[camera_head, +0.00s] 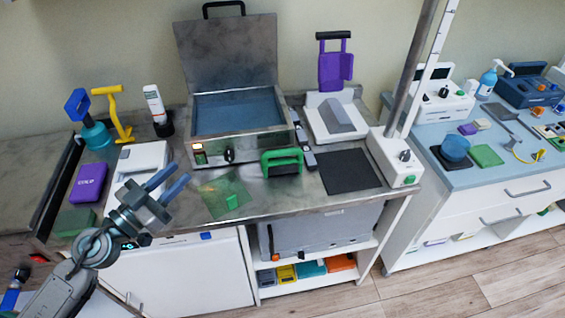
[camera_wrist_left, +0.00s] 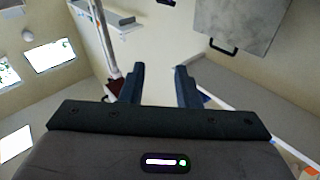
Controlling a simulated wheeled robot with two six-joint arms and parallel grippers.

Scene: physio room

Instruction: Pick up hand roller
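My left gripper (camera_head: 172,181) is open and empty, held in front of the left part of the steel-topped counter (camera_head: 300,198), above its front edge. Its two blue fingers point right and away. In the left wrist view the fingers (camera_wrist_left: 158,86) stand apart with nothing between them. I cannot tell for sure which thing is the hand roller. A green C-shaped handle with a dark lower part (camera_head: 281,160) stands mid-counter, and a yellow T-handled tool (camera_head: 118,115) stands at the back left. My right gripper is not in view.
An open steel bath (camera_head: 240,148) stands at the back. Near the gripper are a purple box (camera_head: 89,183), a white device (camera_head: 143,158) and a green sheet (camera_head: 222,190). A dark pad (camera_head: 348,171) and a pole base (camera_head: 395,158) lie right. A blue-topped cabinet (camera_head: 490,177) stands beyond.

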